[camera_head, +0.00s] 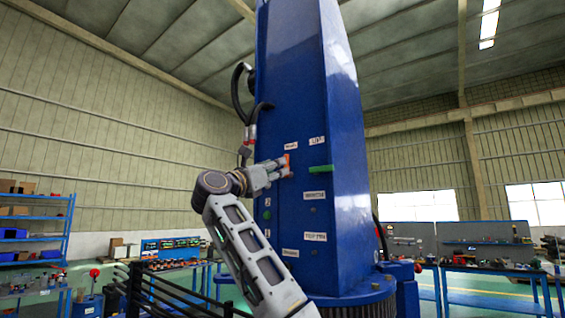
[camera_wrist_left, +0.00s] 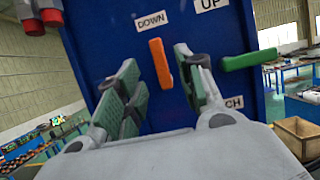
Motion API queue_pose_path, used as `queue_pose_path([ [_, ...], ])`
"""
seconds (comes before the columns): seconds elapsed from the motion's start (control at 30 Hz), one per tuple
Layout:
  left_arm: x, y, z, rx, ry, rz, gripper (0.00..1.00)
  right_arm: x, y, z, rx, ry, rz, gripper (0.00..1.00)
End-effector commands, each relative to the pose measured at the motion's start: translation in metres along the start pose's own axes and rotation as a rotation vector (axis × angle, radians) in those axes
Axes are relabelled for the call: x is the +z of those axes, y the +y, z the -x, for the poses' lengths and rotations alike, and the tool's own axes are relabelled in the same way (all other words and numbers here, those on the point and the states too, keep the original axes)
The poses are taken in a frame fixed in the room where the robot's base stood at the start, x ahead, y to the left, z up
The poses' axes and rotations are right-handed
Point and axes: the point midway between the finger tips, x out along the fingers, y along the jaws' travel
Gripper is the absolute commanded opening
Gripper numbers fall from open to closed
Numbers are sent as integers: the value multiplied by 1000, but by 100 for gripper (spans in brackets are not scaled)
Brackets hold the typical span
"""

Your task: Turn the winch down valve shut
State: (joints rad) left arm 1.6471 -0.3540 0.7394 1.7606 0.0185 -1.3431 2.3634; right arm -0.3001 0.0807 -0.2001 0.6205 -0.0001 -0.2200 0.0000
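The down valve has an orange handle (camera_wrist_left: 161,63) under the "DOWN" label (camera_wrist_left: 151,21) on the blue crane column (camera_head: 335,110). The handle points nearly upright, tilted slightly. Only a small part of the orange handle (camera_head: 288,160) shows in the head view, behind my gripper. My left gripper (camera_head: 277,169) is at the column face. In the left wrist view, the gripper's (camera_wrist_left: 160,80) two fingers stand apart on either side of the orange handle, with visible gaps. I cannot tell how deep the handle sits between them. My right gripper is not in view.
A green handle (camera_wrist_left: 248,60) lies nearly level to the right, under the "UP" label (camera_wrist_left: 210,3). A partly hidden label (camera_wrist_left: 231,103) ends in "CH". Black hoses (camera_head: 240,92) run along the column's left side. Black railings (camera_head: 150,290) stand at lower left.

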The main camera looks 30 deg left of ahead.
Motion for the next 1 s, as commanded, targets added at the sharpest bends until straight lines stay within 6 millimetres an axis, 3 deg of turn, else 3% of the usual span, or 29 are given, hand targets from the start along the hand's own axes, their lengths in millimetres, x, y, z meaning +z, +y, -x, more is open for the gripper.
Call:
queue_pose_path([
  [0.4, 1, 1, -41, 1, 2, -1, 38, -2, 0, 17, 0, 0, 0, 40],
  [0.87, 0, 0, -47, 1, 0, 0, 38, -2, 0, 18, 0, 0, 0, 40],
  [1.0, 0, 0, -47, 1, 0, 0, 21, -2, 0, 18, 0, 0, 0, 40],
])
